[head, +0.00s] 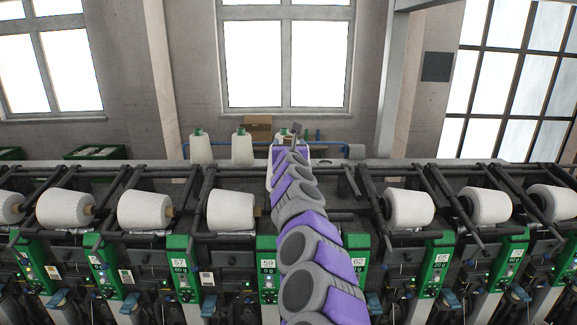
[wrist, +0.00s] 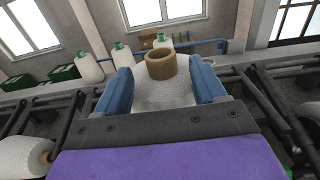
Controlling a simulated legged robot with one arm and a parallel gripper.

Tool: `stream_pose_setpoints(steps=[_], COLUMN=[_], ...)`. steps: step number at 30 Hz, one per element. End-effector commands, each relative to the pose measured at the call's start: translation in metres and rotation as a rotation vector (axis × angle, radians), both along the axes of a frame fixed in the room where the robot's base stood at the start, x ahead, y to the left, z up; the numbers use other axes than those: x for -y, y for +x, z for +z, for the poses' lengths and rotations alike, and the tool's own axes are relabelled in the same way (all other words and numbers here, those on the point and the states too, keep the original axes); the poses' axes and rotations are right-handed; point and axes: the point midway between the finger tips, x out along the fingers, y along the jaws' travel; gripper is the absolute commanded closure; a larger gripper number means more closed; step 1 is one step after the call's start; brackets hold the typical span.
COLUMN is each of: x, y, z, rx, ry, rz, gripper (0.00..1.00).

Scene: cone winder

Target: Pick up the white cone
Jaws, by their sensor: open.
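A white cone (wrist: 168,97) with a brown core tube shows in the wrist view, its tube end toward the top of the picture. My gripper (wrist: 161,68) is open, with one blue finger on each side of this cone. The lower part of the cone is hidden behind the gripper's dark palm. I cannot tell whether the fingers touch it. In the head view my arm reaches over the winder and hides most of the gripper and the cone.
Other white cones lie on the winder, such as one left of my arm (head: 232,211) and one right of it (head: 408,208). Dark cradle arms (head: 350,187) stand close by. Cones (head: 242,150) stand upright behind the machine, near a blue rail (wrist: 209,42). Green crates (head: 95,153) are at the back left.

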Motion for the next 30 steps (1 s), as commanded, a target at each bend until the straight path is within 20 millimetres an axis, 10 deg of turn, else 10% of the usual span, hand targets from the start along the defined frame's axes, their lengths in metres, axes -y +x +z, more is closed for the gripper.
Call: stream_pose_setpoints(steps=[22, 30], x=[0.000, 0.000], y=[0.027, 0.027], z=[-0.003, -0.003], rx=[-0.003, -0.003], ry=[0.001, 0.001], rz=[0.000, 0.000], gripper=[0.30, 0.55])
